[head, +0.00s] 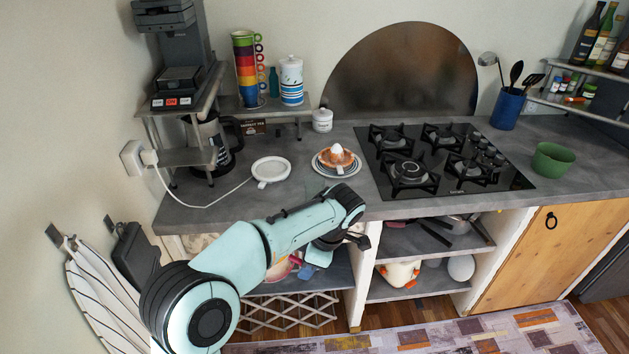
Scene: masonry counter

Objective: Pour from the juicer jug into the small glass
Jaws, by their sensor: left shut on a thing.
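My left gripper (365,239) is in front of the counter's edge, at the end of the pale green arm. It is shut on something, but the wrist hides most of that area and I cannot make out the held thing. An orange piece with a white pointed top (337,157), like a juicer, sits on stacked plates (322,168) on the counter, behind and apart from the gripper. I cannot tell whether it is the juicer jug. I cannot make out a small glass. My right gripper is not in view.
A white round base (271,169) with a cable lies left of the plates. The black hob (440,160) is to the right, with a green bowl (552,160) beyond. Open shelves (432,239) hold pots below. Bare counter (215,205) shows at front left.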

